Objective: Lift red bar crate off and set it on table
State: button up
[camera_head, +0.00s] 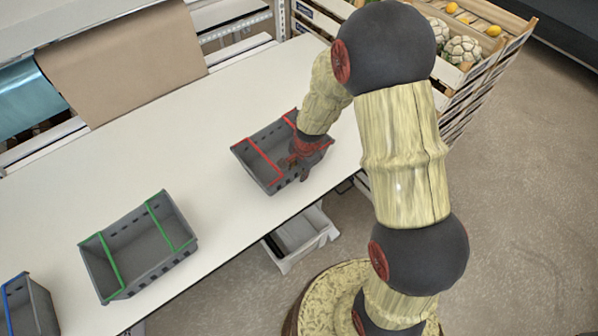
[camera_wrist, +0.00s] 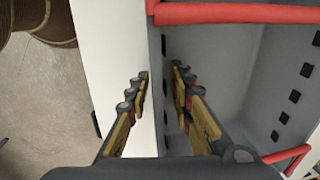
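The red bar crate (camera_head: 262,163) is a grey open crate with two red bars, upright at the near edge of the white table (camera_head: 130,152). In the wrist view its grey wall and red bar (camera_wrist: 235,13) fill the right side. My gripper (camera_head: 295,172) is at the crate's near right wall, pointing down. In the wrist view my gripper (camera_wrist: 160,85) is open, one finger on the crate's inner side and one outside, with the wall's rim between them. I cannot tell whether either finger touches the wall. The crate's far right part is hidden by my arm.
A green bar crate (camera_head: 140,250) and a blue bar crate (camera_head: 28,305) stand to the left. Brown paper (camera_head: 120,65) lies behind the table. Vegetable crates (camera_head: 475,60) stand at the back right. A white bin (camera_head: 300,236) is below the edge. The table between the crates is clear.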

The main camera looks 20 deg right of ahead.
dwell(0.3)
notch_tip(320, 180, up, 12)
jog(key=s, duration=0.1)
jog(key=shift+s+d, duration=0.35)
jog(key=shift+s, duration=0.05)
jog(key=shift+f, duration=0.1)
jog(key=s+r+n+t+b, duration=0.2)
jog(key=s+r+n+b, duration=0.3)
jog(key=s, duration=0.5)
jog(key=s+r+n+t+b, duration=0.2)
jog(key=s+r+n+b, duration=0.3)
jog(key=s, duration=0.5)
jog(key=n+b, duration=0.2)
jog(key=n, duration=0.1)
jog(key=shift+a+n+h, duration=0.3)
jog(key=shift+a+n, duration=0.05)
jog(key=shift+n, duration=0.05)
